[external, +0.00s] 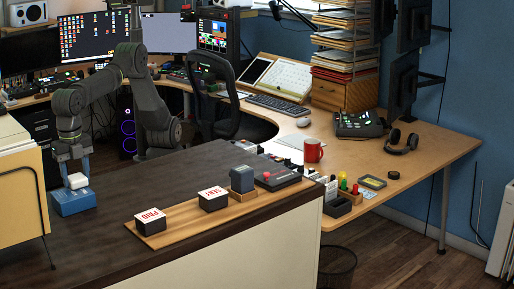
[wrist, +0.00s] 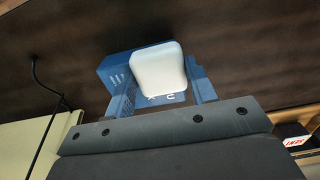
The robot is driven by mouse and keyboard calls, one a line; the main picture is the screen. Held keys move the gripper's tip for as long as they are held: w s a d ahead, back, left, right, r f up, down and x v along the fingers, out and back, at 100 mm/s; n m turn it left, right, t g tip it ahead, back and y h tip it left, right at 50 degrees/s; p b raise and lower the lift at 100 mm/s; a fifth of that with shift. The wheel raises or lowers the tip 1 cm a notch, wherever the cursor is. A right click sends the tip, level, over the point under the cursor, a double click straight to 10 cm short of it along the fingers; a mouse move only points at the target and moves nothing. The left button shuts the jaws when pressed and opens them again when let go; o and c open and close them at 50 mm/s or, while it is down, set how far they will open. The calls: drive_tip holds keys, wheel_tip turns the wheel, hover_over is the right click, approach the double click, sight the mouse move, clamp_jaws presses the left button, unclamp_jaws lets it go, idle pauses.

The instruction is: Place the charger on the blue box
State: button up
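The charger (wrist: 158,68) is a small white block with rounded edges. In the external view the charger (external: 77,181) is at the top of the blue box (external: 73,203), near the left end of the dark counter. My gripper (external: 75,170) points down over the box with a finger on each side of the charger. In the wrist view the charger fills the space between the blue fingers of my gripper (wrist: 160,80), which looks shut on it. The blue box (wrist: 113,70) shows behind it. Whether the charger's underside touches the box is hidden.
A wooden board (external: 165,232) on the counter carries PAID and SENT blocks (external: 213,198), a dark grey box (external: 242,178) and a black device with a red knob (external: 275,180). Dark counter (external: 115,200) lies clear between box and board.

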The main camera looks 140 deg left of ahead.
sight(76, 176)
drive_tip(key=o, duration=0.4)
drive_tip(key=shift+r, duration=0.1)
wheel_tip(76, 176, up, 12)
idle(0.4)
drive_tip(key=shift+f, duration=4.3)
drive_tip(key=shift+f, duration=0.1)
